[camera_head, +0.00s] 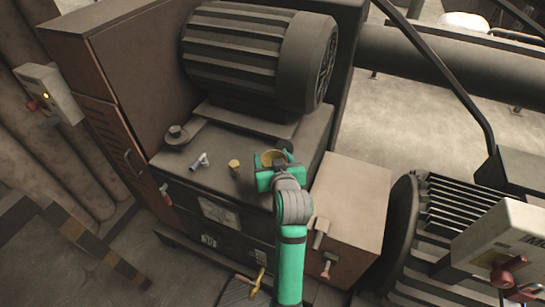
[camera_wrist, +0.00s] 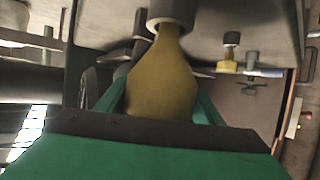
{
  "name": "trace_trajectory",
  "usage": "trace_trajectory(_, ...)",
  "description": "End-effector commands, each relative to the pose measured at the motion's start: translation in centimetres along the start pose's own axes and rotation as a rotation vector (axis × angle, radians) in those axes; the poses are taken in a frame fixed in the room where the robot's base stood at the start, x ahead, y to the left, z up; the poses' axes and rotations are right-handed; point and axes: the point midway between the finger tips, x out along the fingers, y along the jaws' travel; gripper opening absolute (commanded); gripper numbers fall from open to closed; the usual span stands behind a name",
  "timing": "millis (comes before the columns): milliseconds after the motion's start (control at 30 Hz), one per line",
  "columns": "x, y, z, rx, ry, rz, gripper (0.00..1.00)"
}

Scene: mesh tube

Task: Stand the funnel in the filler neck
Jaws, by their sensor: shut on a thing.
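The yellow funnel (camera_wrist: 163,78) is between the green fingers of my gripper (camera_wrist: 160,100), which is shut on it. In the wrist view its narrow end points to the top and meets the mouth of a dark round tube, apparently the filler neck (camera_wrist: 172,10). I cannot tell how deep the spout sits in it. In the head view the funnel's yellow rim (camera_head: 272,157) shows at my gripper (camera_head: 275,176), over the front right of the machine's top. There my gripper hides the neck and spout.
A small brass fitting (camera_head: 234,168), a grey valve-like piece (camera_head: 200,160) and a dark round cap (camera_head: 177,134) stand left of my gripper on the machine top (camera_head: 225,145). A large ribbed motor (camera_head: 250,55) rises close behind. A brown box (camera_head: 350,200) stands to the right.

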Motion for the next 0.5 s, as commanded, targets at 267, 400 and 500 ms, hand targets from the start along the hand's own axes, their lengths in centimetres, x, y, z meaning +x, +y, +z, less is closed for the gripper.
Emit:
trace_trajectory(267, 0.12, 0.01, 0.30, 0.000, -0.001, 0.000, 0.37)
trace_trajectory(400, 0.15, -0.01, 0.36, 0.000, -0.001, 0.000, 0.37)
trace_trajectory(500, 0.16, -0.03, 0.39, 0.000, -0.001, -0.001, 0.37)
